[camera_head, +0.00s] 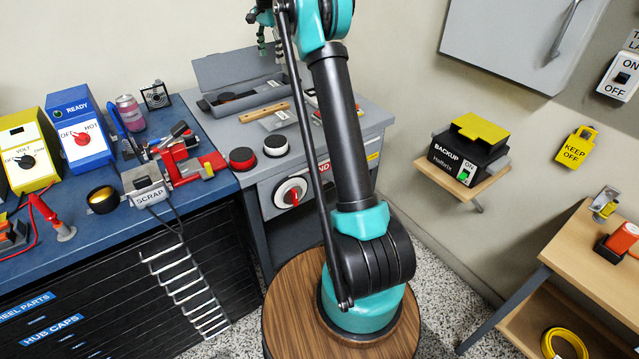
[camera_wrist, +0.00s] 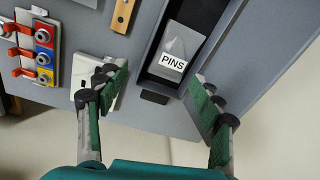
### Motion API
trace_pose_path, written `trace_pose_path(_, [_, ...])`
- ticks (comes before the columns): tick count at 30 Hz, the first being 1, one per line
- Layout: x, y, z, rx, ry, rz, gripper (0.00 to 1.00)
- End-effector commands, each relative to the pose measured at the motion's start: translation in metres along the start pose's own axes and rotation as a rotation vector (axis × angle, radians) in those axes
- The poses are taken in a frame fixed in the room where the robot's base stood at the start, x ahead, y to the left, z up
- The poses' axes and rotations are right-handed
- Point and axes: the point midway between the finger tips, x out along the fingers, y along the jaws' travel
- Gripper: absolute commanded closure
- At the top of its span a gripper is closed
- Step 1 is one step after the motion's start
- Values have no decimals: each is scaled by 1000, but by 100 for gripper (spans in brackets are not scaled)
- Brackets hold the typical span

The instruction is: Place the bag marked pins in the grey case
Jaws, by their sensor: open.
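The bag marked pins (camera_wrist: 176,52) is a small grey pouch with a white label, lying flat on the dark floor of the grey case (camera_wrist: 149,66), near one end in the wrist view. In the head view the case (camera_head: 222,72) stands open at the back of the grey bench, its lid raised toward the wall; I cannot make out the bag there. My gripper (camera_wrist: 160,84) is open and empty, with its green-padded fingers apart on either side of the case's end. In the head view my gripper (camera_head: 265,32) is above the case, partly cut off by the top edge.
Coloured terminals (camera_wrist: 43,55) and a pale plate (camera_wrist: 96,76) lie beside the case. A blue bench with instruments (camera_head: 85,200) adjoins on the left.

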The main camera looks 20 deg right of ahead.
Motion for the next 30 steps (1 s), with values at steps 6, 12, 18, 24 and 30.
trace_pose_path(6, [6, 69, 27, -205, 33, -52, 33])
trace_pose_path(12, [25, 145, 61, -393, 74, -92, 33])
trace_pose_path(18, [56, 232, 103, -580, 124, -125, 33])
trace_pose_path(24, [98, 324, 148, -761, 179, -149, 33])
trace_pose_path(30, [142, 406, 191, -918, 233, -162, 33])
